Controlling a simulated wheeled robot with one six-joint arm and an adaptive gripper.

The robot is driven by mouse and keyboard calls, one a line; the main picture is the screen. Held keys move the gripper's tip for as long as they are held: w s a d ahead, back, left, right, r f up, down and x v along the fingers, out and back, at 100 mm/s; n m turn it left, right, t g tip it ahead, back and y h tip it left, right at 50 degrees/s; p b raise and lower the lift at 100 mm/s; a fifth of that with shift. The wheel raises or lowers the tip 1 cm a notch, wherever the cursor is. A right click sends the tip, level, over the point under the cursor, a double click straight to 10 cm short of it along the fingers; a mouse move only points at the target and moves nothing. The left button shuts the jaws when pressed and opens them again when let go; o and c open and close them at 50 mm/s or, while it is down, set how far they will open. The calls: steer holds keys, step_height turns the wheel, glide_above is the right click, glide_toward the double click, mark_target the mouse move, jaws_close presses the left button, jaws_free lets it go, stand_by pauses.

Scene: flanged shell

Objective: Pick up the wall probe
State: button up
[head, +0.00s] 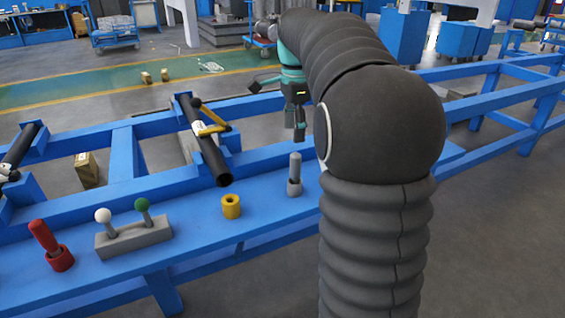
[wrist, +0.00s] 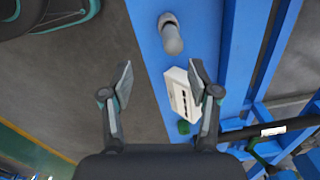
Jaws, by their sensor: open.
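A grey rod (head: 295,165), which looks like the wall probe, stands upright in a small grey cup on the blue bench. It appears in the wrist view as a grey rounded cylinder (wrist: 173,40) near the top. My gripper (head: 299,132) points down just above the rod and apart from it. In the wrist view my gripper (wrist: 160,80) has its two fingers spread, with nothing between the tips. The rod lies ahead of the fingertips, above them in that picture. The label of the probe cannot be read.
A black pipe (head: 205,150) lies behind. The wrist view shows a white block (wrist: 180,92) near the right finger.

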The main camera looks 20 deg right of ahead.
mark_target(297, 154)
steer(key=shift+w+d+f+m, duration=0.25)
steer(key=shift+w+d+m, duration=0.55)
steer(key=shift+d, duration=0.1)
steer(key=shift+w+d+f, duration=0.1)
steer(key=shift+f, duration=0.15)
step_height(297, 154, down, 8)
steer(key=shift+f+b, duration=0.15)
steer(key=shift+b, duration=0.4)
steer(key=shift+w+f, duration=0.2)
steer(key=shift+f, duration=2.3)
jaws_close()
